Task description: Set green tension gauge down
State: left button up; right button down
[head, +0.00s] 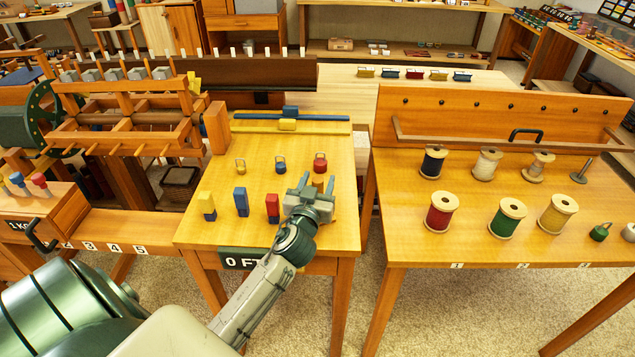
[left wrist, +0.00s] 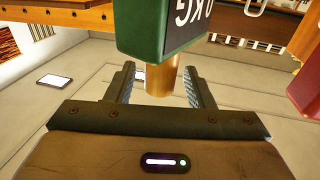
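The green tension gauge (left wrist: 155,28) shows large in the left wrist view, with upside-down white lettering and a wooden post (left wrist: 160,82). In the head view my gripper mostly hides it, at the right side of the small wooden table (head: 225,175). My left gripper (head: 309,185) is open over that table. In the left wrist view its two fingers (left wrist: 160,85) stand on either side of the post, with a narrow gap at each side. I cannot tell whether the gauge's underside touches the table. My right gripper is not in view.
A table with thread spools (head: 507,217) is to the right. A loom (head: 130,125) stands left.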

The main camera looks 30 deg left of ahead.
pick_arm(q)
jog(key=shift+s+r, duration=0.1)
jog(key=b+v, duration=0.3)
jog(key=v, duration=0.9)
jog(key=shift+b, duration=0.35)
